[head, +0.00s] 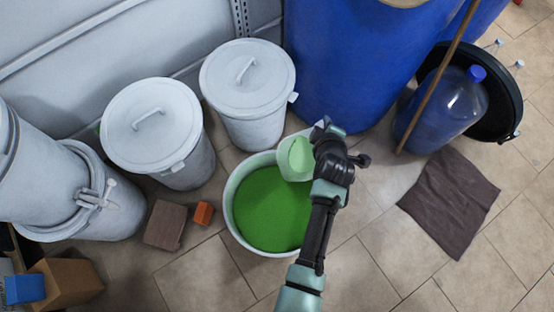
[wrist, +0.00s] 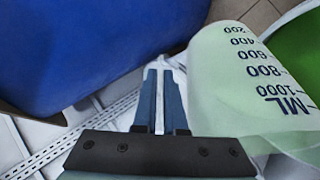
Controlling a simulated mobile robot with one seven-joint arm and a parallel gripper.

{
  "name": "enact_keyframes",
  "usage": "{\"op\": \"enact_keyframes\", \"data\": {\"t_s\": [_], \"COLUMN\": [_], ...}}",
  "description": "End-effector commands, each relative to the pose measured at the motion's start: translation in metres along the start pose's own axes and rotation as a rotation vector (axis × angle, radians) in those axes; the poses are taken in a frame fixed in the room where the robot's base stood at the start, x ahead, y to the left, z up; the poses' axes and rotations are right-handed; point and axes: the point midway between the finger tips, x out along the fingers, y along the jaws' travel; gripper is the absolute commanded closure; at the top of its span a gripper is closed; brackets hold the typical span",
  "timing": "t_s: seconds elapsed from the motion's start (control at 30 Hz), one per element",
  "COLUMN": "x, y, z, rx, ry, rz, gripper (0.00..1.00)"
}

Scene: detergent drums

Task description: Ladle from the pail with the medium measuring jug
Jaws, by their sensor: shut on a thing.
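The pail (head: 233,222) stands on the tiled floor, pale and round, with green liquid (head: 270,212) inside. A pale translucent measuring jug (head: 284,170) is over the pail's upper right side, with green showing in it. In the wrist view the jug (wrist: 225,75) has dark ML marks up to 1000. My gripper (head: 324,138) is shut on the jug, at its right side in the head view. In the wrist view my fingers (wrist: 160,95) are close together beside the jug wall; the grip itself is partly hidden. The pail's green contents show at the right edge.
Two lidded white drums (head: 150,120) (head: 247,80) and a large blue drum (head: 345,60) stand behind. A brown block (head: 165,225) and an orange block (head: 203,213) lie left of the pail. A dark cloth (head: 450,200) lies right; floor between is clear.

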Motion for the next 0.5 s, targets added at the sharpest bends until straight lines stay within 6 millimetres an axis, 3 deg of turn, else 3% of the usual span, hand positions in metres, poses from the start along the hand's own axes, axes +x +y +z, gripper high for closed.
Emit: {"op": "enact_keyframes", "data": {"t_s": [0.17,0.5], "x": [-0.003,-0.011], "y": [0.009,0.019], "z": [-0.002,-0.006], "rx": [0.014,0.101], "ry": [0.002,0.002], "rz": [-0.022,-0.227], "gripper": [1.0,1.0]}}
